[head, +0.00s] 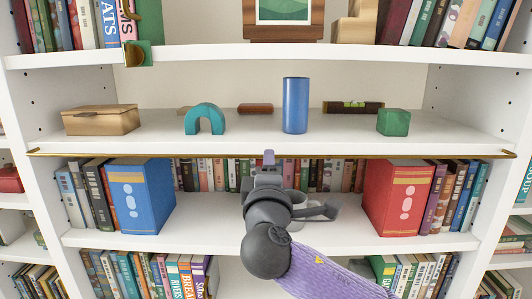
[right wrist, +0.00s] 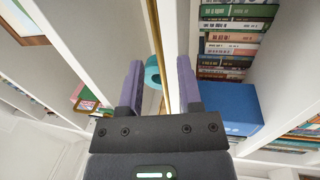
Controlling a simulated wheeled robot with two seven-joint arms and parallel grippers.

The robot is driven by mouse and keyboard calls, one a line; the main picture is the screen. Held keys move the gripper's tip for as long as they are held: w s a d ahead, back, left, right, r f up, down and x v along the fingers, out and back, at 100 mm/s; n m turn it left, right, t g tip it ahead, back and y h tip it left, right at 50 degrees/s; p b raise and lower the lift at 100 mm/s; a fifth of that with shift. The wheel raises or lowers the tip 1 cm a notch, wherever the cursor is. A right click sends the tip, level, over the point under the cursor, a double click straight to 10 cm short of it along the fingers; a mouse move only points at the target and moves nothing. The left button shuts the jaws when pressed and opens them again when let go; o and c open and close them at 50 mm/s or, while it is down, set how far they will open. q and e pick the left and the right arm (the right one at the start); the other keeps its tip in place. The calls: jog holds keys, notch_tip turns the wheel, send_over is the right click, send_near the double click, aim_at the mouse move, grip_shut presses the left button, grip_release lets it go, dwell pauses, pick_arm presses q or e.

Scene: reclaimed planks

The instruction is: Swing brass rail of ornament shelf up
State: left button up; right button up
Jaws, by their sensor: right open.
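The brass rail (head: 110,155) runs along the front of the ornament shelf (head: 350,125), low at the lower part of the board's front edge. It spans nearly the full width, with an end at each side. My right gripper (head: 268,157) is at the rail near the middle of the shelf. In the right wrist view the rail (right wrist: 158,48) passes between the two open purple fingers of this gripper (right wrist: 160,66), with gaps at both sides. My left gripper is not in view.
On the ornament shelf stand a wooden box (head: 101,120), a teal arch (head: 205,118), a red-brown cylinder (head: 255,108), a tall blue cylinder (head: 295,105), a level (head: 353,107) and a green cube (head: 393,122). Below are books, including large blue (head: 141,195) and red (head: 398,197) volumes.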

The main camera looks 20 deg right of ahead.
jog(key=x, duration=0.4)
jog(key=shift+a+p, duration=0.15)
jog(key=shift+p, duration=0.25)
jog(key=shift+a, duration=0.1)
grip_shut()
